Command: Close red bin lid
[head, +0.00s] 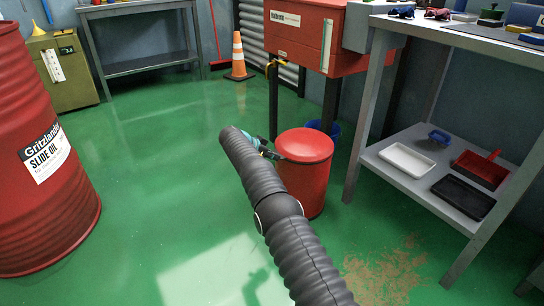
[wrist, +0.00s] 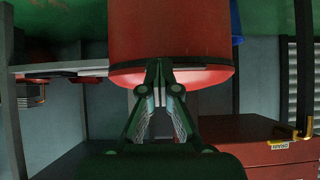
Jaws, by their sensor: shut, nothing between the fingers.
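The red bin (head: 308,190) stands on the green floor just beyond my arm, with its domed red lid (head: 305,144) on top. The lid looks level and seated on the rim in the head view; a small gap cannot be ruled out. In the wrist view, which is upside down, the bin (wrist: 170,30) fills the upper middle and the lid (wrist: 205,77) shows below it. My gripper (wrist: 158,64) is shut and empty, its fingertips in front of the lid's edge. Contact cannot be told. In the head view my gripper (head: 270,152) is partly hidden by my arm at the lid's left side.
A grey workbench (head: 362,110) with trays on its lower shelf stands to the right. A red cabinet (head: 305,40) on dark legs is behind the bin, with a blue bucket (head: 334,130) near it. A red oil drum (head: 45,150) stands left. The floor between is clear.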

